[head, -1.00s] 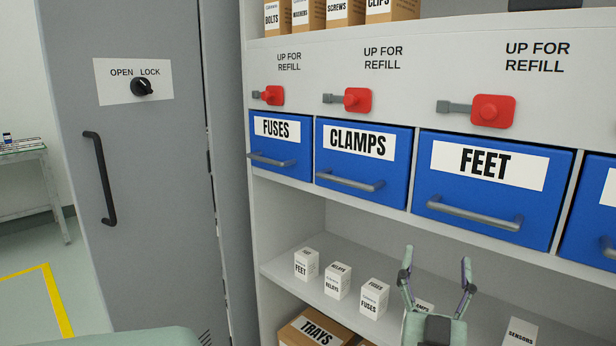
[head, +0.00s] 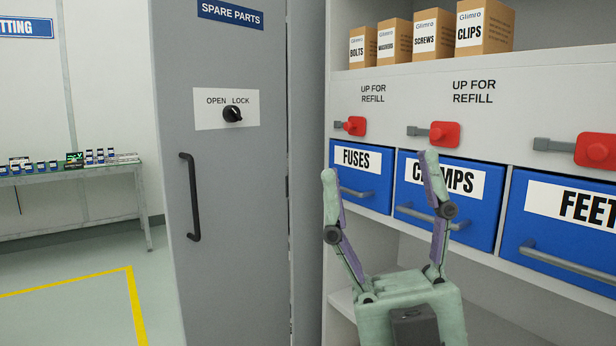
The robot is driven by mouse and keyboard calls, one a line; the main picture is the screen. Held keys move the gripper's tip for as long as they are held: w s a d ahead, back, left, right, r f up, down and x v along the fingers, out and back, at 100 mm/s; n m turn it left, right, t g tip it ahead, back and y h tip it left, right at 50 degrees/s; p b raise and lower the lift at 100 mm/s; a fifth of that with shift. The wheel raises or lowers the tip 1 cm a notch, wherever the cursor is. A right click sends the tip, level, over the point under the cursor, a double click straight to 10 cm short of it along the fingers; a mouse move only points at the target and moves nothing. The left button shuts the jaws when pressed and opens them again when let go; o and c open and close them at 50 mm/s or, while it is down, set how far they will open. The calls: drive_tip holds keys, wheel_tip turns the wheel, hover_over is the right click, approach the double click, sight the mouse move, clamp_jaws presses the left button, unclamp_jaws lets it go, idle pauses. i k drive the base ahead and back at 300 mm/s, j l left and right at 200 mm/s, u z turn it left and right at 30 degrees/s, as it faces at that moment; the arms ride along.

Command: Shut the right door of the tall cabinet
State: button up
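A tall grey door (head: 232,230) labelled SPARE PARTS stands at the left of the open shelving. It has a long black vertical handle (head: 190,197) and a black knob (head: 232,114) on an OPEN / LOCK plate. The knob's exact setting is hard to tell. The shelving (head: 484,105) beside it shows its drawers and shelves uncovered. My gripper (head: 377,172) points upward in front of the blue drawers, to the right of the door and apart from its handle. Its fingers are spread wide with nothing between them. It hides part of the CLAMPS drawer.
Blue drawers FUSES (head: 362,178), CLAMPS (head: 448,196) and FEET (head: 566,224) have protruding bar handles. Red levers (head: 440,134) stick out above them. Boxes (head: 484,27) stand on the upper shelf. A bench (head: 75,172) stands far left; the floor (head: 70,305) before it is clear.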

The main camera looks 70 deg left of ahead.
sight(225, 186)
drive_tip(key=u, duration=2.5)
